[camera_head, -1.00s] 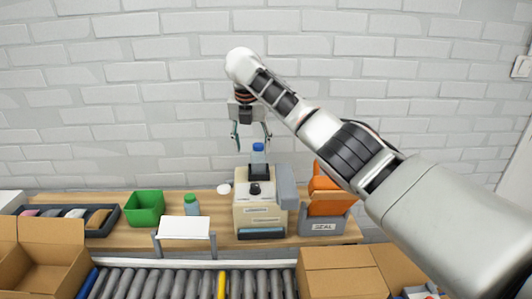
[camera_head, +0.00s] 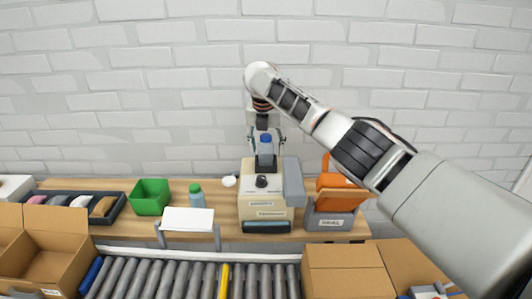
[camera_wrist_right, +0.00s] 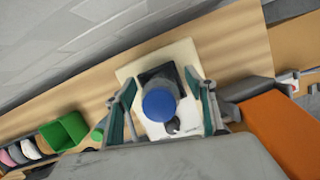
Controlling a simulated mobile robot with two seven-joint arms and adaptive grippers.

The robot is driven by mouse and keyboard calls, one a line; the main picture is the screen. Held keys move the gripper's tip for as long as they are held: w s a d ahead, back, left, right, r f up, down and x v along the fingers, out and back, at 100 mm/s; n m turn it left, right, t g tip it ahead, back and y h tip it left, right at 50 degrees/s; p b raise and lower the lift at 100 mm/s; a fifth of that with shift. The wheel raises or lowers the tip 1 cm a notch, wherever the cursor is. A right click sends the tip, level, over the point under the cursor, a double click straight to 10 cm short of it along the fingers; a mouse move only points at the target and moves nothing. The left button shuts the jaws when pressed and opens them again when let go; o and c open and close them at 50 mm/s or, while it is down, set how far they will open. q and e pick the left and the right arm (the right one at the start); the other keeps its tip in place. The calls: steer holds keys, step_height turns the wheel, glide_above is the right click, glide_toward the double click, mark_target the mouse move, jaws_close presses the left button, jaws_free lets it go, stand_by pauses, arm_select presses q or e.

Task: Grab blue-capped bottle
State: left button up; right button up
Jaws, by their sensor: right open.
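The blue-capped bottle (camera_head: 265,146) stands upright on top of a beige machine (camera_head: 264,205) on the wooden bench. In the right wrist view its round blue cap (camera_wrist_right: 159,104) is seen from above. My right gripper (camera_head: 265,143) is open and points down over the bottle. In the wrist view its two fingers (camera_wrist_right: 167,112) lie on either side of the bottle, with visible gaps between them and the cap. A second bottle with a green cap (camera_head: 196,196) stands on the bench to the left of the machine. My left gripper is not in view.
An orange bin (camera_head: 337,184) in a grey holder stands right of the machine. A green box (camera_head: 149,197) and a dark tray (camera_head: 118,210) with several items are at left. A white board (camera_head: 188,219) stands in front. A roller conveyor (camera_head: 195,281) and cardboard boxes (camera_head: 345,270) are nearest.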

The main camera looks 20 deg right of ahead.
steer(key=shift+f, duration=0.25)
steer(key=c, duration=1.1)
steer(key=shift+w, duration=0.1)
